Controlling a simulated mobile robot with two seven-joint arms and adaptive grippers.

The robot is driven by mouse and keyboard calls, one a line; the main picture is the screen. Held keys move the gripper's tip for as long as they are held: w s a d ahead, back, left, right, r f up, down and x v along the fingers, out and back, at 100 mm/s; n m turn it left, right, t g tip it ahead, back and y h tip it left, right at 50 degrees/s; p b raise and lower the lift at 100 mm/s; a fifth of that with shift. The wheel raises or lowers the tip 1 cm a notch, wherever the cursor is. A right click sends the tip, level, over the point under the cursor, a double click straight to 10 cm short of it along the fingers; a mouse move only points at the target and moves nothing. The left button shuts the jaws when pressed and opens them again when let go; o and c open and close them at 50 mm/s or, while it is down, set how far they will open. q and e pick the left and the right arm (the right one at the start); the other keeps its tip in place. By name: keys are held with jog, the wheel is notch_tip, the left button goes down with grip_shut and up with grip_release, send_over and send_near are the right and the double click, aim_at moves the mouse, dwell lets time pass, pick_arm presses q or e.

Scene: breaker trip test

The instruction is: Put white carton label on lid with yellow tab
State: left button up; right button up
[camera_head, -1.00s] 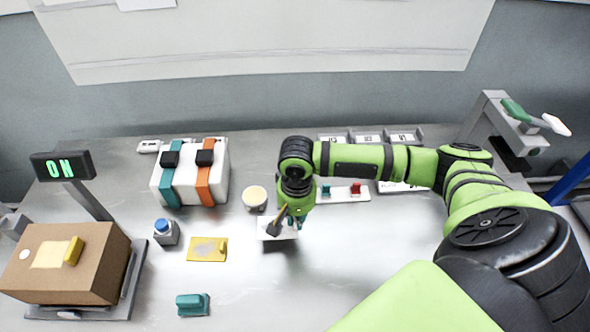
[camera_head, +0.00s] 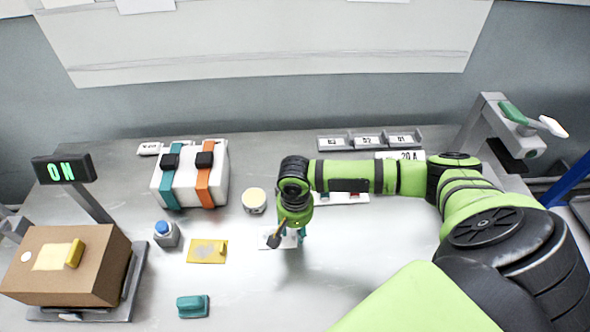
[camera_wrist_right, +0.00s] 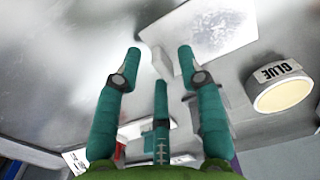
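The white carton label (camera_head: 268,242) looks flat on the table below my right gripper (camera_head: 293,238), which partly covers it. In the right wrist view the label (camera_wrist_right: 222,30) shows a grey speckled patch and a small pale tab beside it. The fingers of my right gripper (camera_wrist_right: 160,55) are spread, with a gap around that tab; I see no clear contact. At the left, a brown carton (camera_head: 100,275) carries a cream patch and a yellow tab (camera_head: 74,253) on its top lid. My left gripper is not in view.
A strapped white box (camera_head: 190,175) stands behind left. A teal block (camera_head: 193,306) lies in front.

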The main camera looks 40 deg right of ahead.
jog(key=shift+r, duration=0.1)
notch_tip(320, 180, up, 11)
jog(key=b, duration=0.1)
jog(key=shift+o, duration=0.6)
jog(key=shift+r, duration=0.35)
jog(key=f+b, duration=0.1)
jog(key=f, duration=0.1)
jog(key=f+b, duration=0.1)
jog(key=b, duration=0.1)
jog(key=f+b, duration=0.1)
jog(key=f, duration=0.1)
jog(key=shift+s+a+f+b, duration=0.15)
jog(key=shift+a+f+b, duration=0.1)
jog(key=shift+f+b, duration=0.1)
jog(key=shift+w+d+f, duration=0.1)
jog(key=shift+w+f, duration=0.15)
jog(key=f, duration=0.2)
jog(key=f+p, duration=0.1)
jog(key=f, duration=0.2)
jog(key=shift+s+d, duration=0.15)
jog(key=shift+s, duration=0.05)
jog(key=shift+w+f, duration=0.15)
jog(key=shift+f, duration=0.25)
grip_shut()
